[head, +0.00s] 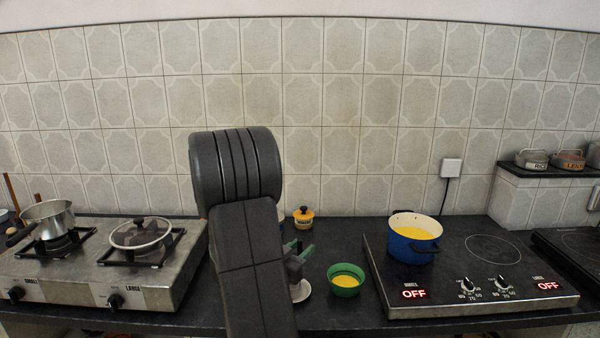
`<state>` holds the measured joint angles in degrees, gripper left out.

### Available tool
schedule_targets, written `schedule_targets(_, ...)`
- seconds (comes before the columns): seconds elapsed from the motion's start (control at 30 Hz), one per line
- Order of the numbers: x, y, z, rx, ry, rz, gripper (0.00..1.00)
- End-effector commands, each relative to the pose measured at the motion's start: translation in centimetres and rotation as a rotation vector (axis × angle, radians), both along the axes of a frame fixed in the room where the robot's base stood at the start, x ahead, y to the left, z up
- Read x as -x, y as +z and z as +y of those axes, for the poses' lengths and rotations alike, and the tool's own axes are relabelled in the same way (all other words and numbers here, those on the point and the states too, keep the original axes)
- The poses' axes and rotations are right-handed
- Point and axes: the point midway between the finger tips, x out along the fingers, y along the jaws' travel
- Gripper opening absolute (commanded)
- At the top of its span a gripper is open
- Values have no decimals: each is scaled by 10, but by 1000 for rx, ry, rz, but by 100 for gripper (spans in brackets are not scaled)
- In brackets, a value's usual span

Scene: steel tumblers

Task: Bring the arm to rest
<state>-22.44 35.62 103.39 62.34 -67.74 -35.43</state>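My dark grey arm rises through the middle of the view, bent at a thick ribbed joint. My gripper (299,252) shows only in part just right of the arm, low over the counter, with greenish finger parts. The arm link hides the rest of it, so I cannot tell whether it is open or shut. A small white dish (301,291) shows just below the gripper, partly hidden by the arm. I see no steel tumbler.
A green bowl (345,288) with yellow contents stands right of the gripper. A blue pot (415,251) is on the black cooktop (475,305), whose displays read OFF. A yellow jar (303,218) stands behind. A gas stove (90,292) with a saucepan (48,217) and lidded pan (141,236) is left.

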Motion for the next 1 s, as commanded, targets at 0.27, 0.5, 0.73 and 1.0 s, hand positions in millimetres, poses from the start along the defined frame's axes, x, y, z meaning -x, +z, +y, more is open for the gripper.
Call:
schedule_targets(0.27,-1,19,0,0,0,-1,35)
schedule_targets(0.5,0,21,0,0,0,1,35)
schedule_targets(0.73,0,20,0,0,0,1,35)
schedule_targets(1.0,4,-5,4,1,3,3,35)
